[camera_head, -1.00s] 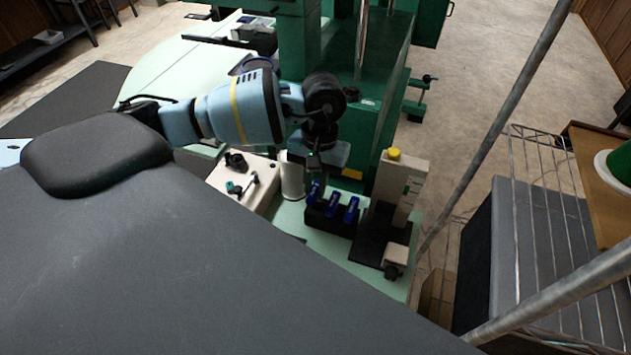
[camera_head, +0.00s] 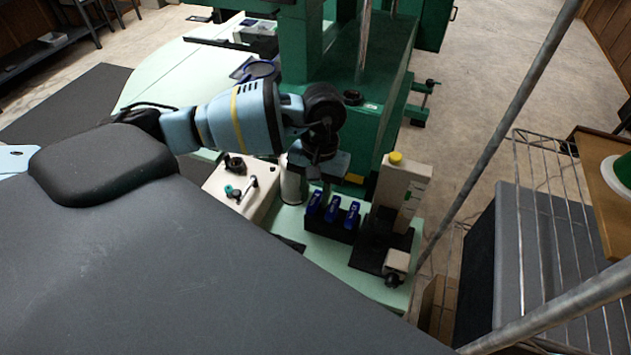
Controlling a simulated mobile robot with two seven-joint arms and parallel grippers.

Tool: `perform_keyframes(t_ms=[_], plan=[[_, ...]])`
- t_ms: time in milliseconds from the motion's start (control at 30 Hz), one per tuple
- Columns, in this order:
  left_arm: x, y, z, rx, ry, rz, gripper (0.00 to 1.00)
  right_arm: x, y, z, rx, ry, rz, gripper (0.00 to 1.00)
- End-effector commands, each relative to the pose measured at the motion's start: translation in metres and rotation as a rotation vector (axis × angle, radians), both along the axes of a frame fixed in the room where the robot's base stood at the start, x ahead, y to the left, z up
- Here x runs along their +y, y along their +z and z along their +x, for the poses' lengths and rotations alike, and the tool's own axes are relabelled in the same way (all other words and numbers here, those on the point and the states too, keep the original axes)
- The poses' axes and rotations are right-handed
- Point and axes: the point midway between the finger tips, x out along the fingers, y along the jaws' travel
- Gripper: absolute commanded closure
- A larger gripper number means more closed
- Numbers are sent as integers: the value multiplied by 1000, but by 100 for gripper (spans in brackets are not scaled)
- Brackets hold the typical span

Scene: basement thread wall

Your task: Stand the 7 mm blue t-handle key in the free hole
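A black holder block (camera_head: 322,226) stands on the pale green bench top. Several blue t-handle keys stand in it in a row: a left one (camera_head: 313,203), a middle one (camera_head: 332,208) and a right one (camera_head: 352,214). I cannot read their sizes, and no free hole can be made out. My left gripper (camera_head: 317,181) points down just above and behind the left key. Its fingers are small, dark and partly hidden, so I cannot tell whether they are open or touch a key. My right gripper is not in view.
A beige stand with a yellow knob (camera_head: 396,158) rises close to the right of the holder. The green machine (camera_head: 365,130) is behind.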

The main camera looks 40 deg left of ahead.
Motion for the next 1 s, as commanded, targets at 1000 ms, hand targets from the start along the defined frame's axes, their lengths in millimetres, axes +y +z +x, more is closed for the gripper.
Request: perform_keyframes(t_ms=[1000], plan=[[3,65,13,1,0,0,57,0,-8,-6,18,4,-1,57]])
